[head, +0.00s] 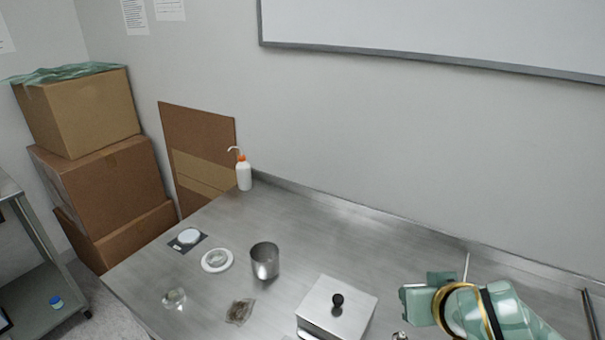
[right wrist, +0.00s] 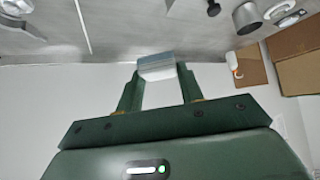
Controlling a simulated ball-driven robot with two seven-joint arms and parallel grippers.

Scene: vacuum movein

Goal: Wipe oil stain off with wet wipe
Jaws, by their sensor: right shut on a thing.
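My right gripper (head: 425,292) is at the right of the steel table (head: 350,245) in the head view, beside the lidded metal box. In the right wrist view, my right gripper (right wrist: 158,76) is shut on a small pale piece with a blue-grey upper face (right wrist: 157,66), possibly the wet wipe. The piece sits between the fingertips, clear of other things in that view. A brown patch or small packet (head: 239,311) lies near the table's front; I cannot tell whether it is the oil stain. My left gripper is not in view.
A metal box with a black-knobbed lid (head: 338,305) stands left of my right gripper. A metal cup (head: 265,262), white dish (head: 217,260), small scale (head: 188,238), glass dish (head: 174,298) and wash bottle (head: 244,174) stand farther left. The table's back middle is clear.

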